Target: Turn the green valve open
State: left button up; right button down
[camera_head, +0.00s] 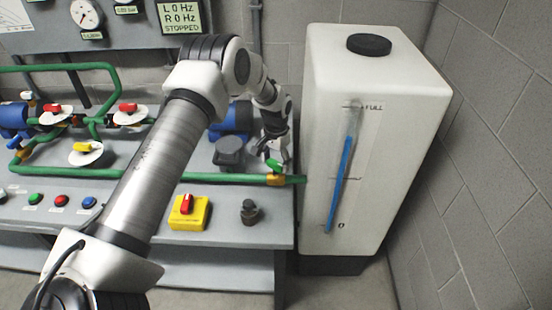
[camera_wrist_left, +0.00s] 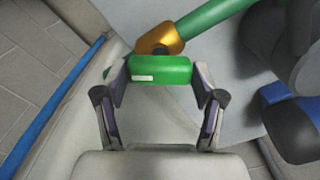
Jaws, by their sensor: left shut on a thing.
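The green valve handle (camera_wrist_left: 160,70) sits between the two fingers of my left gripper (camera_wrist_left: 160,88) in the left wrist view, and the fingers are shut on it. The handle lies across the picture, just in front of its brass valve body (camera_wrist_left: 158,38). In the head view the green handle (camera_head: 274,164) shows under my left gripper (camera_head: 277,160), above the brass body (camera_head: 275,180) on the green pipe beside the tank. The fingers are small and partly hidden there. My right gripper is not in view.
The white tank (camera_head: 375,130) with a blue level tube stands close right of the valve. A yellow box with a red switch (camera_head: 188,212) and a dark knob (camera_head: 250,212) are on the bench front.

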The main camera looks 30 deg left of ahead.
aim_at(276, 163)
pick_arm(q)
jog(key=n, duration=0.2)
jog(key=n+p, duration=0.1)
jog(key=shift+s+f+n, duration=0.15)
jog(key=shift+s+n, duration=0.05)
jog(key=shift+n, duration=0.2)
jog(key=shift+n+p, duration=0.4)
jog(key=shift+n, duration=1.4)
jog(key=o, duration=1.1)
jog(key=shift+o, duration=0.2)
jog(key=shift+w, duration=0.15)
jog(key=shift+r, duration=0.45)
notch_tip(276, 163, up, 11)
